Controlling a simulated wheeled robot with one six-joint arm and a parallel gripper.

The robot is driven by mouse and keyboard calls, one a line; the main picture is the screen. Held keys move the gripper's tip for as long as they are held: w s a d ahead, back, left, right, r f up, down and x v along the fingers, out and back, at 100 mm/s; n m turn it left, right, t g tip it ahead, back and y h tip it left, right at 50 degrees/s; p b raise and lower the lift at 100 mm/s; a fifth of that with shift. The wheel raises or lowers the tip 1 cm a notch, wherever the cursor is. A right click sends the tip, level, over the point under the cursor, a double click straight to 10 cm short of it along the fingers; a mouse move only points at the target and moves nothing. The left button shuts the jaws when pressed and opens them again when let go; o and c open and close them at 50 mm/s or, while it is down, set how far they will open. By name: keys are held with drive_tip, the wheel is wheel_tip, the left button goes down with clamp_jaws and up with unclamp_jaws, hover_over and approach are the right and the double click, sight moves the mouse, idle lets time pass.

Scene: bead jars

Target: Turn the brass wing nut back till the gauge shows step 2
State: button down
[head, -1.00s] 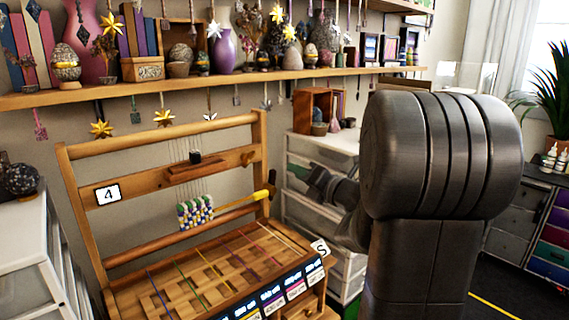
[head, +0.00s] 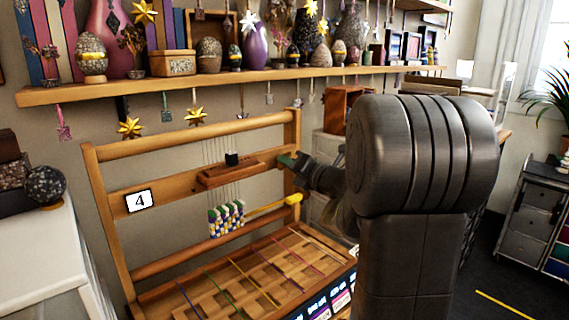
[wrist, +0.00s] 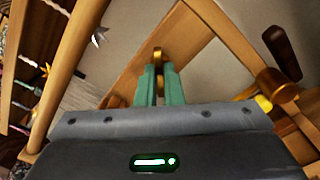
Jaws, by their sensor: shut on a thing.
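The wooden loom frame (head: 112,226) stands in front of me, with a white gauge card (head: 138,201) reading 4 on its left side. My gripper (head: 290,160), with green fingers, is at the right upright of the loom in the head view. In the wrist view my gripper (wrist: 160,75) is shut on the brass wing nut (wrist: 157,55), which shows as a gold piece between the fingertips against the wooden bar. In the head view the nut is hidden by the fingers. A beaded strip (head: 226,217) hangs on the threads at the loom's middle.
A yellow-headed rod (head: 293,199) sticks out by the right upright, below my gripper. A dark handle (wrist: 282,53) shows at the right in the wrist view. A shelf (head: 230,83) of vases and eggs runs above, with star ornaments hanging under it.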

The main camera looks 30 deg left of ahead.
drive_tip(key=shift+f+n+b, duration=0.15)
drive_tip(key=shift+n+b, duration=1.75)
drive_tip(key=shift+b, duration=1.7)
drive_tip(key=shift+w+n+b, duration=0.1)
drive_tip(key=shift+n+b, duration=2.7)
drive_tip(key=shift+b, duration=1.35)
drive_tip(key=c, duration=1.2)
unclamp_jaws()
drive_tip(key=shift+c, duration=0.2)
drive_tip(key=shift+d, duration=0.15)
drive_tip(key=shift+s+d, duration=0.25)
drive_tip(key=shift+d, duration=0.2)
drive_tip(key=shift+b, duration=0.3)
drive_tip(key=shift+s+d, duration=0.25)
drive_tip(key=shift+d, duration=0.4)
